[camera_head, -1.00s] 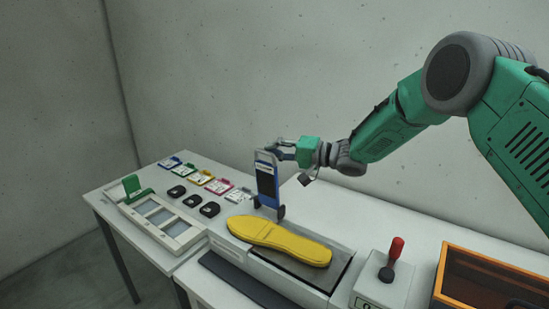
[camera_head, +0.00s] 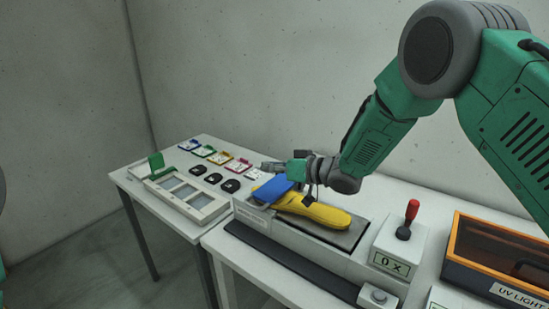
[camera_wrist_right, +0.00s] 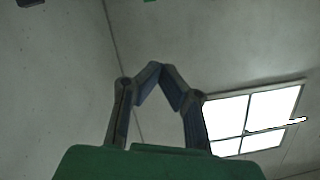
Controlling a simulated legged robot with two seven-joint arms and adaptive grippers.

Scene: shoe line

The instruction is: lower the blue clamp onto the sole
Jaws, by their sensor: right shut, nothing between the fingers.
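The blue clamp (camera_head: 271,191) is folded down over the left end of the yellow sole (camera_head: 318,212) in the head view and hides that end. Whether it presses on the sole I cannot tell. The sole lies on the dark plate of a long grey-white station (camera_head: 300,247). My right gripper (camera_head: 270,166) is just behind and above the clamp, pointing left. In the right wrist view its fingertips (camera_wrist_right: 160,68) meet with nothing between them. Whether it touches the clamp is unclear. My left gripper is out of view.
A red-knobbed lever box (camera_head: 398,245) and an orange-framed UV box (camera_head: 495,255) stand right of the station. A white tray with a green tab (camera_head: 157,162), black pieces (camera_head: 214,178) and coloured cards (camera_head: 221,158) lie on the left table.

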